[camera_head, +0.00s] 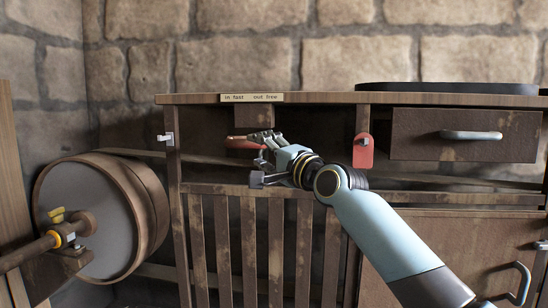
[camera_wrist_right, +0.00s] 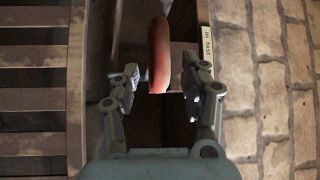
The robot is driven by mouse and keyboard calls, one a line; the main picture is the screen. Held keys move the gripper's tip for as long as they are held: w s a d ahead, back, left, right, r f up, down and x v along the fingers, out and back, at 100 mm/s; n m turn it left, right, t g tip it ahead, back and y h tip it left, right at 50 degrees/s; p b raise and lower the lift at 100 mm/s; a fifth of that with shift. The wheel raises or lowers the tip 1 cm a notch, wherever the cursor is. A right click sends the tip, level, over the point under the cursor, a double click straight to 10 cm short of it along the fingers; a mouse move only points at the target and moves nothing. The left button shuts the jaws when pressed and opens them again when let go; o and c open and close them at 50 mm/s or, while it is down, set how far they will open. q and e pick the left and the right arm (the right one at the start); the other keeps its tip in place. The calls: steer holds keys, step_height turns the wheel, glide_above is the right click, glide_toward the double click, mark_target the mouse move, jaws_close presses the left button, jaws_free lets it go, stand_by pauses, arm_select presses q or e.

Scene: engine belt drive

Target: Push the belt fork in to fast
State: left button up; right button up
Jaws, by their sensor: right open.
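The belt fork's red handle (camera_head: 243,144) shows in the head view, partly hidden behind my right gripper (camera_head: 263,160). In the right wrist view the red handle (camera_wrist_right: 158,55) stands between the two spread fingers of my right gripper (camera_wrist_right: 160,82), closer to the left fingertip. I cannot tell whether a finger touches it. The gripper is open. A label (camera_head: 252,97) reading "in fast" and "out free" is on the bench edge above the handle. My left gripper is not in view.
A red plate (camera_head: 362,153) hangs on the post right of the gripper. A drawer (camera_head: 464,135) is farther right. Wooden slats (camera_head: 248,245) stand below the gripper. A stone wall is behind.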

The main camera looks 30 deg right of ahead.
steer(key=v, duration=0.5)
steer(key=shift+s, duration=0.15)
